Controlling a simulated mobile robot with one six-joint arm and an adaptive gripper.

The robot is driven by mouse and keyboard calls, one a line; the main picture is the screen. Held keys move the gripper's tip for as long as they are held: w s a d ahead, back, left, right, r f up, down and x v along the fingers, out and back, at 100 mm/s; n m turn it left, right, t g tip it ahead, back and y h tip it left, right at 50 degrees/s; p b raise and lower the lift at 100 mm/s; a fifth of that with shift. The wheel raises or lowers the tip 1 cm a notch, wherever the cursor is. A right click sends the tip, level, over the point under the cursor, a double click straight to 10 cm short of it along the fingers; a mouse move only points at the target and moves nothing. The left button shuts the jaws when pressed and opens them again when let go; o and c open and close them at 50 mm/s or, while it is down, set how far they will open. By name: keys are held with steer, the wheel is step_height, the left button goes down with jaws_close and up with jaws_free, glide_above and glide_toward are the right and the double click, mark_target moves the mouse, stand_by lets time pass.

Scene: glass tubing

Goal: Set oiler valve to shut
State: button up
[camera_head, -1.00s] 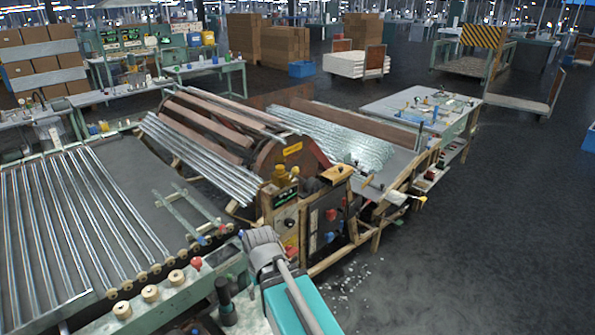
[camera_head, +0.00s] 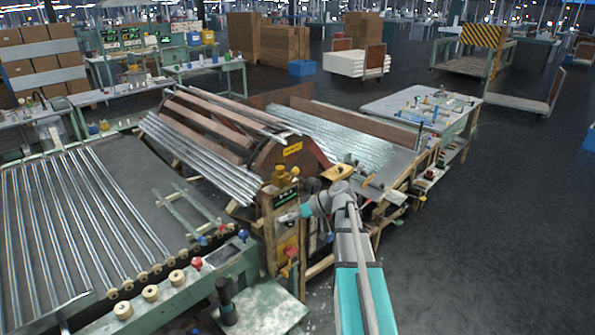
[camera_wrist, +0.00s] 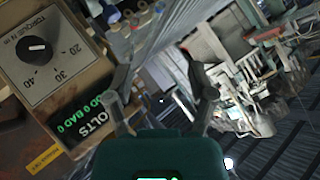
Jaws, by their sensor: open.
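My gripper (camera_head: 304,211) is in front of the upright control box (camera_head: 283,222) on the machine. In the wrist view its two fingers stand apart with nothing between them (camera_wrist: 157,72). A yellow fitting (camera_head: 283,174), possibly the oiler, sits on top of the box. A small red handle (camera_head: 291,252) shows lower on the box face. I cannot tell for certain which part is the oiler valve, or its setting.
A slatted drum (camera_head: 215,125) with glass tubes stands behind the box. A tube rack (camera_head: 75,225) lies at left and a table with tubes (camera_head: 345,135) at right. The floor at right (camera_head: 500,220) is clear.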

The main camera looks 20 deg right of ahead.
steer(key=w+d+r+n+t+y, duration=0.15)
steer(key=d+r+t, duration=0.35)
steer(key=d, duration=0.5)
steer(key=t+y, duration=0.1)
glide_toward(295, 169)
steer(key=s+d+f, duration=0.2)
steer(key=d, duration=0.1)
steer(key=shift+w+d+r+n, duration=0.1)
steer(key=shift+w+r+n, duration=0.05)
steer(key=shift+r+n, duration=0.1)
steer(key=shift+w, duration=0.1)
steer(key=x, duration=1.3)
steer(key=shift+w+a+r, duration=0.2)
steer(key=shift+a, duration=0.15)
